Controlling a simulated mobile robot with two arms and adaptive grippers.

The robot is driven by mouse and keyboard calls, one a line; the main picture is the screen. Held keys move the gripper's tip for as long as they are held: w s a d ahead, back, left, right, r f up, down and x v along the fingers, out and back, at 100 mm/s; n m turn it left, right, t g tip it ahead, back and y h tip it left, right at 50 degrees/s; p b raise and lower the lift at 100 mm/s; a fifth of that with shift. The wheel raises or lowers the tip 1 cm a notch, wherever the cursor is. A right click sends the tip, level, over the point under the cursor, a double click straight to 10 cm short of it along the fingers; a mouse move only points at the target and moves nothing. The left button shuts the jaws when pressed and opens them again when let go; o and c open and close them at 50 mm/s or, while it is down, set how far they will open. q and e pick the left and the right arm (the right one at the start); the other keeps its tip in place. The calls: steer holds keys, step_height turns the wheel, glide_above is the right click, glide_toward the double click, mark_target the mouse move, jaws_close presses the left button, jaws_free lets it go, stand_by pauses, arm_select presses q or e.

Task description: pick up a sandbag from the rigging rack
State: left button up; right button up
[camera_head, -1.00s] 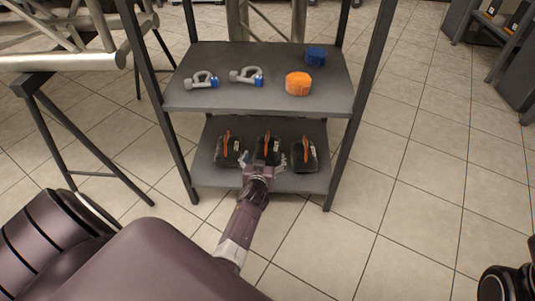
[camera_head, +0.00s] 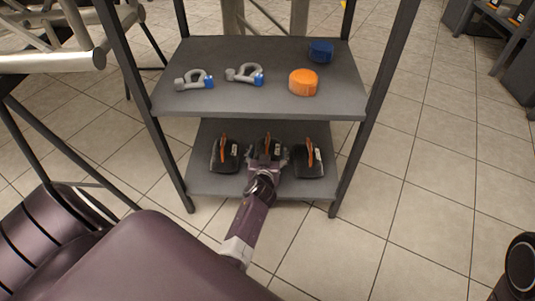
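Three dark sandbags with orange handles lie side by side on the lower shelf of the rigging rack (camera_head: 212,185): a left sandbag (camera_head: 226,160), a middle sandbag (camera_head: 267,142) and a right sandbag (camera_head: 316,165). My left gripper (camera_head: 267,160) reaches in from the front at the middle sandbag and hides much of it. Its fingers look spread to either side, but whether they touch the sandbag I cannot tell. At the right edge, only a dark round part of my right arm shows; the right gripper is out of view.
The upper shelf (camera_head: 270,102) sits above my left gripper and holds two grey shackles (camera_head: 194,81) (camera_head: 245,75), an orange roll (camera_head: 303,82) and a blue roll (camera_head: 320,51). Dark posts flank the shelves. A metal truss on a stand is at the left. Tiled floor is clear at the right.

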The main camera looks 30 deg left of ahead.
arm_select(q)
steer(key=c, duration=1.8)
steer(key=shift+o, duration=0.2)
steer(key=shift+w+r, duration=0.15)
steer(key=shift+r, duration=0.15)
steer(key=shift+r, duration=0.1)
